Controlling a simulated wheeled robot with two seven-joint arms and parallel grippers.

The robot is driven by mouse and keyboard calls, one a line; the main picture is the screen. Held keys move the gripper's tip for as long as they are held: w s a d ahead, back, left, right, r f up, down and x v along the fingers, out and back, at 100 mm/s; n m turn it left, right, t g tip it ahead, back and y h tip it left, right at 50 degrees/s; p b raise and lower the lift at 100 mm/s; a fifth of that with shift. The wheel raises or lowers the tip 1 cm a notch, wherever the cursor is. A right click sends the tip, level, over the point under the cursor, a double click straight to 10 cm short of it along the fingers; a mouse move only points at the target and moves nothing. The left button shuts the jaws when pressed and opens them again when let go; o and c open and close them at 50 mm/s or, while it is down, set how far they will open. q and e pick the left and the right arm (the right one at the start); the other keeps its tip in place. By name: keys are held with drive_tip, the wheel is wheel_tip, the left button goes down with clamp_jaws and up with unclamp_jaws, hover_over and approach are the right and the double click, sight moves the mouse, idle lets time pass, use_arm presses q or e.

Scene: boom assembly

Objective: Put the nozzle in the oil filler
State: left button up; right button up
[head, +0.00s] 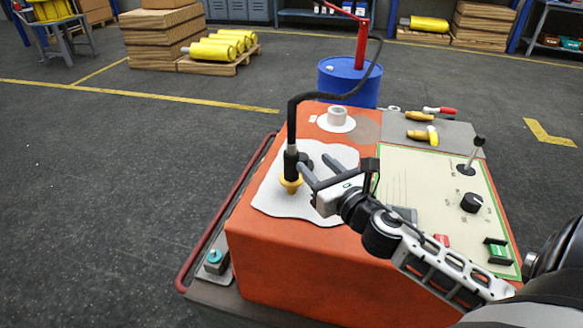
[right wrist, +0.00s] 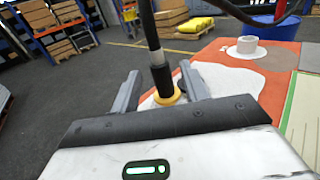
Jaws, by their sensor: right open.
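The nozzle (head: 291,166) is a black grip with a brass-coloured lower end, standing upright over the white cloth (head: 268,197) on the orange machine. A black hose rises from its top. In the right wrist view the nozzle (right wrist: 161,80) stands between the two fingers, apparently without being clamped. My right gripper (head: 315,163) is open, its fingers pointing at the nozzle from the right. The oil filler (head: 337,115) is a short white neck on a white patch behind the cloth; it also shows in the right wrist view (right wrist: 246,46). My left gripper is out of view.
A blue drum (head: 350,82) with a red pump (head: 362,40) stands behind the machine, and the hose (head: 350,94) arches from it. Yellow-handled tools (head: 420,134) lie on a grey mat. A control panel (head: 440,190) with a lever and knob is at right.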

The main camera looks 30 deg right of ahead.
sight(294, 148)
drive_tip(key=shift+w+f+p, duration=0.2)
drive_tip(key=shift+w+p, duration=0.2)
drive_tip(key=shift+w, duration=4.65)
clamp_jaws()
